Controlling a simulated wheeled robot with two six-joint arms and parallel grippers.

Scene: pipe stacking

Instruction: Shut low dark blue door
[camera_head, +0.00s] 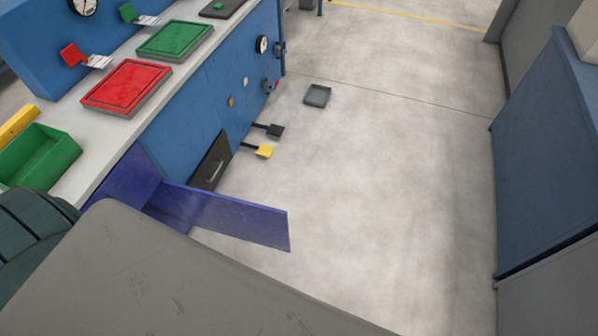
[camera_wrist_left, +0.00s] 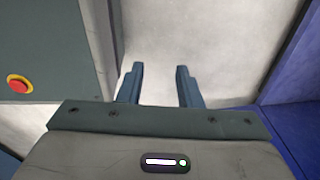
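The low dark blue door (camera_head: 235,218) stands open in the head view, sticking out from the blue workbench over the floor. The dark blue inside of its compartment (camera_head: 125,182) shows behind it, partly hidden by my own grey body. In the left wrist view, my left gripper (camera_wrist_left: 160,72) has its two fingers apart with nothing between them. A dark blue surface (camera_wrist_left: 292,125), probably the door or its compartment, lies to the right of the fingers, apart from them. The left gripper's fingers do not show in the head view. My right gripper is in neither view.
The workbench holds a red tray (camera_head: 127,87), a green tray (camera_head: 175,40) and a green bin (camera_head: 40,157). A black drawer front (camera_head: 211,162) and yellow and black pedals (camera_head: 264,151) are beyond the door. A blue cabinet (camera_head: 545,150) stands right; the floor between is mostly clear.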

